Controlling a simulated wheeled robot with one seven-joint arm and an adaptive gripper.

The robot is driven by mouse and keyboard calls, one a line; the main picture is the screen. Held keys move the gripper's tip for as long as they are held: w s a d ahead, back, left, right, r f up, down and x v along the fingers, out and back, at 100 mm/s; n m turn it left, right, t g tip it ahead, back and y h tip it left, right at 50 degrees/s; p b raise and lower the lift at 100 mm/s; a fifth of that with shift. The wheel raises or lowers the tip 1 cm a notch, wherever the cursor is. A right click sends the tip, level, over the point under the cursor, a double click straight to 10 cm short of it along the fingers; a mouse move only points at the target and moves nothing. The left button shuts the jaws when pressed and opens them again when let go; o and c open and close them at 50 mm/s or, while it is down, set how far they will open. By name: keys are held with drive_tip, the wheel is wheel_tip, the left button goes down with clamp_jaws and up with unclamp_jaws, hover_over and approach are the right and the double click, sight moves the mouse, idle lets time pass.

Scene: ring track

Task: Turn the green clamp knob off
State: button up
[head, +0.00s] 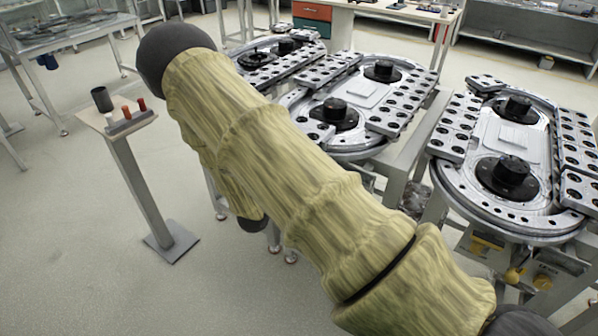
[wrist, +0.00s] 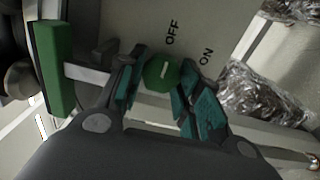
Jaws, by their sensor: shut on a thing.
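The green clamp knob (wrist: 161,73) is in the middle of the wrist view, on a pale panel marked OFF and ON. A short light line on its face points roughly between upright and the OFF side. My gripper (wrist: 160,84) has its two teal-padded fingers on either side of the knob, shut on it. The OFF label (wrist: 172,32) is just above the knob, and the ON label (wrist: 207,56) is up and to its right. In the head view my covered arm hides the gripper and the knob.
A green block (wrist: 52,68) on a metal bar is close to the left finger. Crumpled foil-like wrapping (wrist: 262,95) lies to the right. Ring tracks (head: 510,150) stand on frames at the right, and a small stand (head: 118,122) at the left. Floor at lower left is clear.

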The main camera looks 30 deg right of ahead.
drive_tip(key=o, duration=1)
drive_tip(key=v, duration=1.2)
drive_tip(key=shift+f, duration=0.1)
